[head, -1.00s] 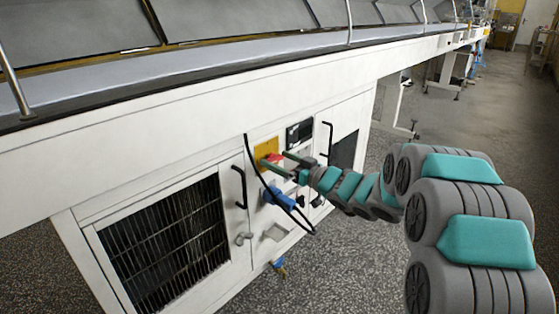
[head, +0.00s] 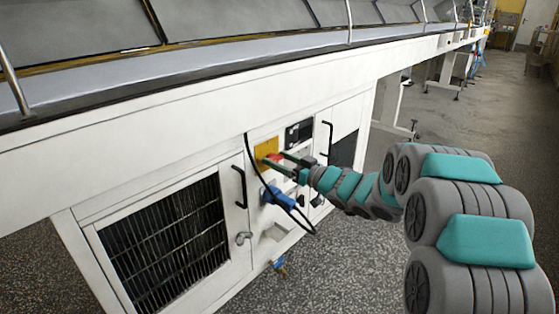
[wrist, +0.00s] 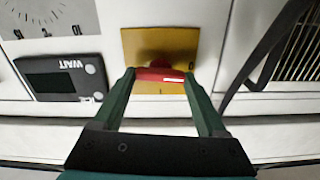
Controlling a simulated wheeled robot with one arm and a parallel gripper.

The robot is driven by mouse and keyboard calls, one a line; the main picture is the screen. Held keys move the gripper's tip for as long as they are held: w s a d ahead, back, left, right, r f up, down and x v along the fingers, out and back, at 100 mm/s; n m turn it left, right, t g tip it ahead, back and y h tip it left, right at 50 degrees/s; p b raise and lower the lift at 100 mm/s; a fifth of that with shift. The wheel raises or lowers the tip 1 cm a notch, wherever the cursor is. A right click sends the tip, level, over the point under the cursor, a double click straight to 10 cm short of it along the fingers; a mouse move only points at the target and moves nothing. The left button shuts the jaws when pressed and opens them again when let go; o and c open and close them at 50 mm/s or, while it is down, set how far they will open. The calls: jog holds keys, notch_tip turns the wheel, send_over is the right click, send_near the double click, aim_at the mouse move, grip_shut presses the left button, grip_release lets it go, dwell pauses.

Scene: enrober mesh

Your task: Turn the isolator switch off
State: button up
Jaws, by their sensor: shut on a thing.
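The isolator switch is a red handle (wrist: 160,75) on a yellow plate (wrist: 142,42) on the white cabinet front. In the wrist view the handle lies crosswise with a white mark near its right end, an "I" below it and a small mark at the plate's right edge. My gripper (wrist: 160,76) has one finger at each end of the handle and is shut on it. In the head view the yellow plate (head: 265,148) and the red handle (head: 273,157) show at my gripper's (head: 277,162) tips. The fingers partly hide the handle there.
A dark display (wrist: 60,78) sits beside the switch in the wrist view. A blue plug (head: 279,198) and a hanging black cable (head: 251,158) are close to my gripper. A door handle (head: 239,186) and vent grille (head: 165,245) are to the left. The conveyor (head: 220,62) overhangs the cabinet.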

jog(key=shift+n+b, duration=0.35)
jog(key=shift+n, duration=0.35)
jog(key=o, duration=1.3)
jog(key=v, duration=0.7)
jog(key=shift+s+d, duration=0.25)
jog(key=shift+d, duration=0.1)
